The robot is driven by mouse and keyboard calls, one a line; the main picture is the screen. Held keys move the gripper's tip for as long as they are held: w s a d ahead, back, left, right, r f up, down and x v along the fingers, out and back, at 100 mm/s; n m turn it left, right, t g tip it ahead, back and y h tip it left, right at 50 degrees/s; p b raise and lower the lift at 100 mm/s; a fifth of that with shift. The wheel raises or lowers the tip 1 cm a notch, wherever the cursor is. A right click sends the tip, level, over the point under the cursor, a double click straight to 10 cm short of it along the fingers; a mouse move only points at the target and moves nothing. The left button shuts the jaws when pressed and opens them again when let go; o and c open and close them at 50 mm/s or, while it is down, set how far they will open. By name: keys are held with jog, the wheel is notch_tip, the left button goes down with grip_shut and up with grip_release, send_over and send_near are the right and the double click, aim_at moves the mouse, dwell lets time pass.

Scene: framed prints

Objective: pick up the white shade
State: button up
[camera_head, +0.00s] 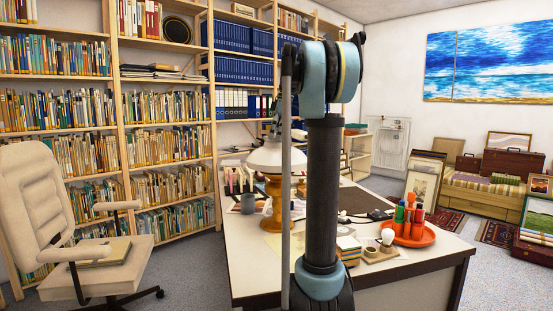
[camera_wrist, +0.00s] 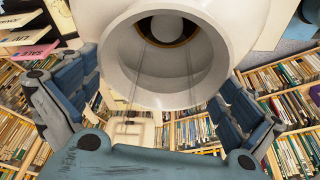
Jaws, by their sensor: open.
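The white shade (camera_head: 275,157) sits on a lamp with an orange-brown wooden base (camera_head: 272,205) on the desk, partly hidden behind my arm. In the wrist view the white shade (camera_wrist: 160,65) fills the upper middle, with a round rim and a dark opening with a gold ring facing the camera. My gripper (camera_wrist: 155,85) is open, with one blue-grey finger at each side of the shade's rim. Whether either finger touches it cannot be told. In the head view the gripper is mostly hidden by my arm, close above the shade.
The white desk (camera_head: 255,270) holds a grey mug (camera_head: 248,203), an orange tray (camera_head: 410,236) with bottles, a light bulb (camera_head: 388,237) and small stacked items. A cream chair (camera_head: 40,200) stands at left, before full bookshelves (camera_head: 165,120). Carpet is free between chair and desk.

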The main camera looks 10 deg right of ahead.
jog(key=shift+a+f, duration=0.1)
jog(key=shift+f, duration=0.25)
jog(key=shift+c, duration=0.2)
jog(key=c, duration=1.7)
jog(key=shift+o, duration=0.2)
jog(key=shift+r, duration=0.1)
